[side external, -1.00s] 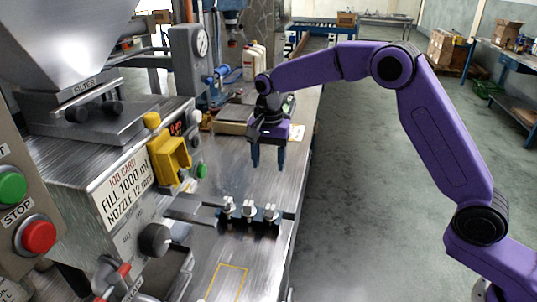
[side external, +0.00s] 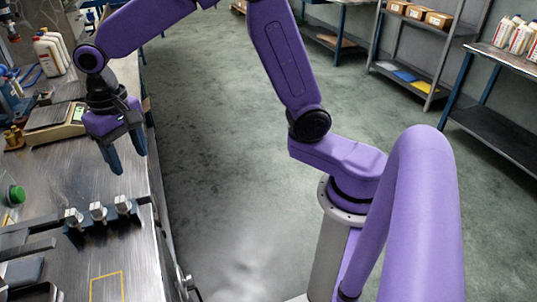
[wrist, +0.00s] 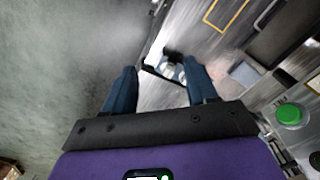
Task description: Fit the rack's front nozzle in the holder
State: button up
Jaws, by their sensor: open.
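A dark rack (side external: 105,223) stands on the metal bench with three pale metal nozzles in a row: a left one (side external: 73,216), a middle one (side external: 98,212) and a right one (side external: 123,204). Which is the front one I cannot tell for sure. My gripper (side external: 131,164) points down, open and empty, above and behind the row. In the wrist view my gripper (wrist: 158,72) has its blue fingers apart, with the blurred rack (wrist: 160,72) and pale nozzles (wrist: 172,70) showing between them. I cannot make out the nozzle holder in the current views.
A yellow outline (side external: 107,288) marks the bench in front of the rack. A green button (side external: 15,195) is at the left. A scale (side external: 60,120) and white bottles (side external: 52,52) stand farther back. The bench edge (side external: 158,215) runs just right of the rack, with open floor beyond.

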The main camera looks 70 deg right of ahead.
jog(key=s+d+n, duration=0.4)
jog(key=s, duration=0.5)
jog(key=s+d+f+n, duration=0.1)
jog(key=s+d+n, duration=0.3)
jog(key=s, duration=0.5)
jog(key=s+d+f+n, duration=0.1)
jog(key=s+d+n, duration=0.3)
jog(key=s+n, duration=0.2)
jog(key=s, duration=0.2)
jog(key=shift+s+d, duration=0.4)
jog(key=w+a+f+n+t+h, duration=0.2)
jog(key=w+a+n+h, duration=0.15)
jog(key=w+a, duration=0.4)
jog(key=w+a+f+n+t+h, duration=0.2)
jog(key=w+a+n+h, duration=0.15)
jog(key=w, duration=0.75)
jog(key=n+t+h, duration=0.3)
jog(key=n+t, duration=0.2)
jog(key=n, duration=0.2)
send_near(119, 200)
jog(key=x, duration=1)
jog(key=shift+w+d+f, duration=0.1)
jog(key=shift+d, duration=0.1)
jog(key=shift+c, duration=0.3)
